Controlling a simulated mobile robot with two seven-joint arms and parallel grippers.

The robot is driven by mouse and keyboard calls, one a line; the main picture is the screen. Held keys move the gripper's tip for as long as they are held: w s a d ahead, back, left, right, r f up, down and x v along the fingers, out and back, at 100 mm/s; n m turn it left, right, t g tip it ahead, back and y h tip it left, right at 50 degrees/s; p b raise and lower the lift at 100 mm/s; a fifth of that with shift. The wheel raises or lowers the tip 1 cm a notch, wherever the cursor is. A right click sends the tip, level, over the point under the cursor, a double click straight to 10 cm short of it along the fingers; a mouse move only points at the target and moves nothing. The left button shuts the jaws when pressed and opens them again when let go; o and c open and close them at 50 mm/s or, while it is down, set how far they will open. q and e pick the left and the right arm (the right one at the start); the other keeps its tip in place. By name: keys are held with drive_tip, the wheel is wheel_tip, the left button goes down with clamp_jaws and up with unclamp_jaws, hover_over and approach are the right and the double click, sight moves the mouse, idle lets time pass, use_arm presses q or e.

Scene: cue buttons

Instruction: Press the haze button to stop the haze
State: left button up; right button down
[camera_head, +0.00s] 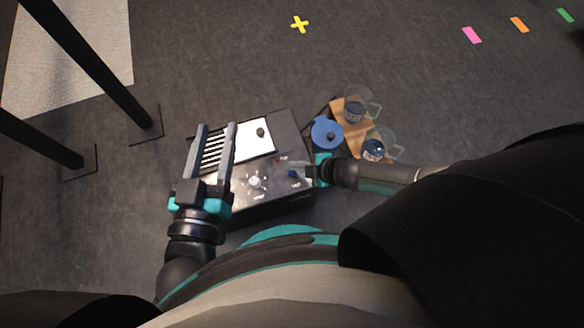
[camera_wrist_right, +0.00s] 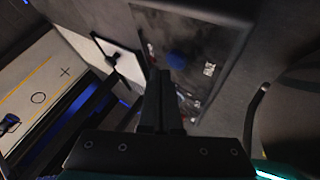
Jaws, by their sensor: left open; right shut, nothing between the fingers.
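A dark box with a shiny control panel (camera_head: 240,190) stands below me in the head view. A pale round knob (camera_head: 254,182) sits on its panel, with small labels I cannot read. A small blue spot (camera_head: 292,174) shows near the panel's right end; a blue patch (camera_wrist_right: 177,60) also shows on the panel in the right wrist view. I cannot tell which control is the haze button. My right gripper (camera_head: 301,172) is shut and empty at the panel's right end; contact cannot be told. Its shut fingers (camera_wrist_right: 162,98) hide part of the panel. My left gripper (camera_head: 217,128) is open over the box's left side.
A white plate with a black knob (camera_head: 258,135) lies on the box's far side. A blue round object (camera_head: 327,132) and a wooden board (camera_head: 352,118) with clear glass vessels (camera_head: 356,101) are to the right. Black stand legs (camera_head: 100,75) rise at left. Open floor lies beyond.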

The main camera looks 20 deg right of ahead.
drive_tip(key=shift+r+p, duration=2.5)
drive_tip(key=shift+r, duration=0.05)
drive_tip(key=shift+f, duration=0.1)
drive_tip(key=shift+a, duration=0.1)
